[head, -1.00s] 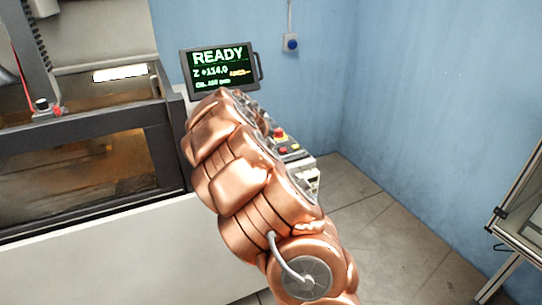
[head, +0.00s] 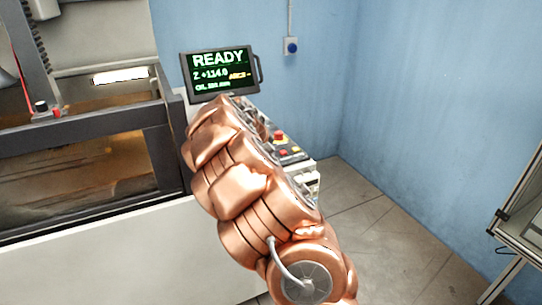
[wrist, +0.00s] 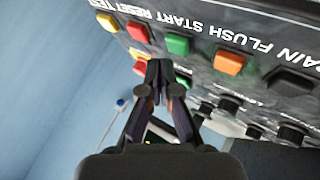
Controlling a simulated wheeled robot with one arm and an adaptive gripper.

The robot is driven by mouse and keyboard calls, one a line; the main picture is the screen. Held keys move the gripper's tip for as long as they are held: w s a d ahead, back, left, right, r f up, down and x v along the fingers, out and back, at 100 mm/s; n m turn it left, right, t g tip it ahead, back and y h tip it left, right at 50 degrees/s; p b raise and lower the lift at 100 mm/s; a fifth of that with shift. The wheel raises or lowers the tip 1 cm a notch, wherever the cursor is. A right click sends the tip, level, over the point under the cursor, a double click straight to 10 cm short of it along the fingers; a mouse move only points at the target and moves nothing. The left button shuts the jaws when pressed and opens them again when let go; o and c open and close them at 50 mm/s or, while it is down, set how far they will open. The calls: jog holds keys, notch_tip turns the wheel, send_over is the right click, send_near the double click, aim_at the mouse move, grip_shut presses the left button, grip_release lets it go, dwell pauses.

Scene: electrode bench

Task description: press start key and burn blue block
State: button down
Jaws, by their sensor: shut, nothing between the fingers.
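In the wrist view my gripper (wrist: 159,68) is shut and empty, its fingertips together in front of the key panel. The green key (wrist: 178,44) beside the upside-down word START is just above and right of the fingertips. I cannot tell whether the fingertips touch the panel. The screen (head: 219,72) in the head view reads READY and Z +114.0. My arm hides the gripper and much of the panel in the head view. I cannot make out a blue block in either view.
A red key (wrist: 138,32) and an orange key (wrist: 228,62) flank the green one. A black key (wrist: 290,82) is farther right. The machine's tank window (head: 80,165) is at left in the head view. A framed stand (head: 520,225) is at right, with open floor between.

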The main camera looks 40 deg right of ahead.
jog(key=shift+f, duration=0.1)
dwell(0.6)
jog(key=shift+f+b, duration=0.35)
jog(key=shift+b, duration=0.1)
